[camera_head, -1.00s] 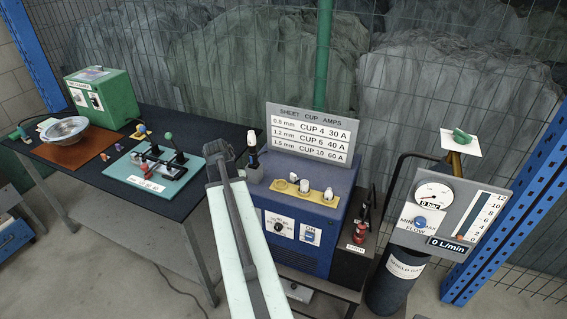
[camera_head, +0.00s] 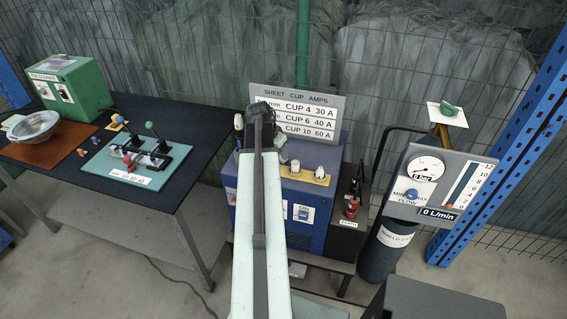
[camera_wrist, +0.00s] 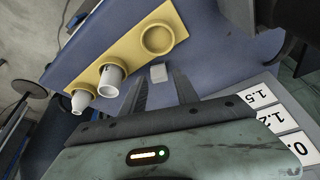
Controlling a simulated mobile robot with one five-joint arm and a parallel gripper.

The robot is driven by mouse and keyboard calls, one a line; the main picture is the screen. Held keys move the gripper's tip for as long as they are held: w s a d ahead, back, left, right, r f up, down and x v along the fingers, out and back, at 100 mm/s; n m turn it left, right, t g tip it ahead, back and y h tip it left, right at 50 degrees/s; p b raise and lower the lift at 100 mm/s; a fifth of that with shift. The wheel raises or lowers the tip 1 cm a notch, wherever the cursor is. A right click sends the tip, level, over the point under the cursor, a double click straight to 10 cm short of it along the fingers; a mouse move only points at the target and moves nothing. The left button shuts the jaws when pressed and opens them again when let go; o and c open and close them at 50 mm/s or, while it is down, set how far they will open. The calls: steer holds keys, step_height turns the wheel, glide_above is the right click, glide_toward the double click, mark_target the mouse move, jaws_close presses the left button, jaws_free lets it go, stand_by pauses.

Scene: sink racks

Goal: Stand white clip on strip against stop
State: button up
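A yellow strip (camera_wrist: 120,62) lies on the blue box top; the head view shows its right part (camera_head: 306,176). It carries two white cups, one (camera_wrist: 110,80) beside the other (camera_wrist: 80,101), and a bare yellow ring (camera_wrist: 158,38). A small whitish block (camera_wrist: 158,73) sits off the strip near the ring, between my fingertips in the picture. I cannot tell if it is the white clip or a stop. My gripper (camera_wrist: 160,88) is open, its dark fingers apart with gaps beside the block. In the head view my arm hides the ring and block.
A cup-amps sign (camera_head: 298,108) stands behind the blue box (camera_head: 300,211). The gas gauge panel (camera_head: 440,185) is right. A dark table (camera_head: 80,165) with a teal fixture (camera_head: 140,163) and green cleaner box (camera_head: 72,88) is left.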

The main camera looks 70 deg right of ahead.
steer(key=b+x, duration=0.3)
steer(key=x, duration=0.1)
steer(key=shift+s+f, duration=0.15)
jaws_close()
